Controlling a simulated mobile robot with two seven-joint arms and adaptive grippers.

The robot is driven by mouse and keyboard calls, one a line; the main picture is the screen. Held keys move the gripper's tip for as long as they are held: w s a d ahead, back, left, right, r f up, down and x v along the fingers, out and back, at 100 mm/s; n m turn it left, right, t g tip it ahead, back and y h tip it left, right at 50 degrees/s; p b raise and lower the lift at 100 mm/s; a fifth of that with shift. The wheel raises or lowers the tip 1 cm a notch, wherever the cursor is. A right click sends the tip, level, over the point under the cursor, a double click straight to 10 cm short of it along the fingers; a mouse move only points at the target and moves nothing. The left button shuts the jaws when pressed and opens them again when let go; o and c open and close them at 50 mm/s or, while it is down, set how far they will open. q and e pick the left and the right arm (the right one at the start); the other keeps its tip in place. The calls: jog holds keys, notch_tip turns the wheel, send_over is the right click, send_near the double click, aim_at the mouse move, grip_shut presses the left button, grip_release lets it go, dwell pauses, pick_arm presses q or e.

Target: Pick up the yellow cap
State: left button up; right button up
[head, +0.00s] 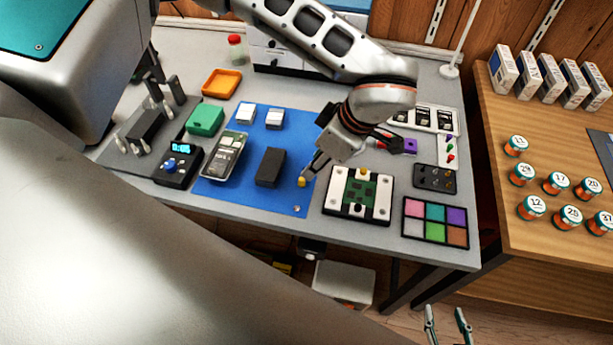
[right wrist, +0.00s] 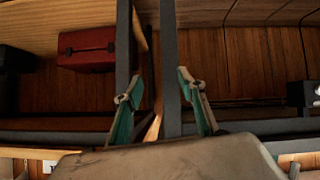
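The yellow cap (head: 302,182) is on the blue mat (head: 240,193), to the right of a black block (head: 270,167). My left gripper (head: 310,172) reaches down to the cap from above, its tips at or very near it. Its wrist and hand hide part of the fingers, so I cannot tell whether they hold the cap. My right gripper (head: 447,318) is low at the right, away from the bench. In the right wrist view its two teal fingers (right wrist: 160,90) stand apart with nothing between them.
A white and green board fixture (head: 343,207) stands right of the mat, with a coloured grid tray (head: 412,232) beyond. A phone (head: 225,156) lies at the mat's left. A wooden table (head: 560,238) with jars and boxes is at right.

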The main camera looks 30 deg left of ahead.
aim_at(303, 179)
pick_arm(q)
jog(key=x, duration=0.6)
jog(key=shift+s+a+f, duration=0.15)
jog(key=shift+s+f, duration=0.25)
jog(key=c, duration=0.8)
